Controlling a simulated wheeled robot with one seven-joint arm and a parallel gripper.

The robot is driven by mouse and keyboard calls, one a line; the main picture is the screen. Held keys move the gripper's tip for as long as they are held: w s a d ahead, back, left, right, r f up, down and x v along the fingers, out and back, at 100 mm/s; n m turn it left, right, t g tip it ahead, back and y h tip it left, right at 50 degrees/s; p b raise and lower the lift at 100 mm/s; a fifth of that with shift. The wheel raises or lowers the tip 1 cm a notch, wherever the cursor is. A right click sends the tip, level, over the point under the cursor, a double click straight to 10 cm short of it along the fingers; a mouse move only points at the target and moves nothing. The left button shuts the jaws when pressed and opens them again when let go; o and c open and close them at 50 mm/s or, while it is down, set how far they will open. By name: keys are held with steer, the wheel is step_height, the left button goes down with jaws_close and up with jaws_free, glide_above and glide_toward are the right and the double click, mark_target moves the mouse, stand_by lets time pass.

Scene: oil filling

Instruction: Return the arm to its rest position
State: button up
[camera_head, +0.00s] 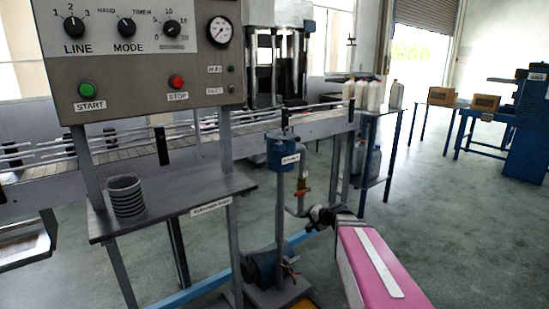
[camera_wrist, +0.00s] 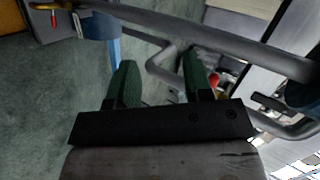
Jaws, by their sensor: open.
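My gripper (camera_wrist: 160,78) shows in the wrist view with its two green fingers apart and nothing between them. In the head view, my pink arm reaches in from the lower right, and the dark gripper (camera_head: 318,214) at its end is small there. It is close to the grey pipe and valve (camera_head: 303,190) beside the blue filter cup (camera_head: 281,152). In the wrist view, grey pipes (camera_wrist: 165,62) run behind and above the fingers. I cannot tell whether the gripper touches any pipe.
A control panel (camera_head: 140,95) and a shelf (camera_head: 175,200) with a coiled grey part (camera_head: 125,196) stand at left. A pump (camera_head: 268,268) sits low on the floor. A conveyor (camera_head: 310,125) runs behind. A table with white jugs (camera_head: 375,95) is farther back. Open floor (camera_head: 440,210) lies at right.

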steer(key=s+d+f+n+g+h, duration=0.1)
steer(key=s+f+n+g+h, duration=0.2)
steer(key=s, duration=0.6)
steer(key=s+d+f+n+g+h, duration=0.2)
steer(key=s+f+n+g+h, duration=0.1)
steer(key=s, duration=0.5)
steer(key=f+g+h, duration=0.1)
steer(key=h, duration=0.1)
steer(key=shift+s+d+f+h, duration=0.25)
steer(key=shift+s+f+h, duration=0.05)
steer(key=shift+s+f, duration=0.1)
